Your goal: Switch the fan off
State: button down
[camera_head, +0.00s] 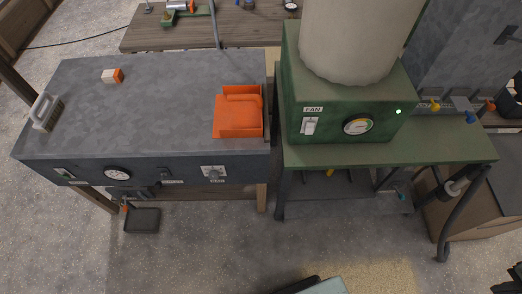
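The fan switch (310,126) is a small white rocker on the front of a green metal box (380,135), under a plate (313,110) that reads FAN. It is too small to tell which way the rocker is tipped. A round gauge (357,126) sits to its right, and a small green light (398,111) glows at the box's right end. Nothing covers the switch. My gripper cannot be made out in this view.
The green box stands on a green bench (440,152) and carries a big pale cylinder (355,40). A grey table (150,95) on the left holds an orange tray (240,128), a brush (46,112) and a small block (112,76). The floor (190,255) in front is mostly clear.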

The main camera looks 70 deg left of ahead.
aim_at(309, 126)
jog(key=z, duration=0.05)
jog(key=k, duration=2.1)
jog(key=u, duration=2)
jog(key=i, duration=1)
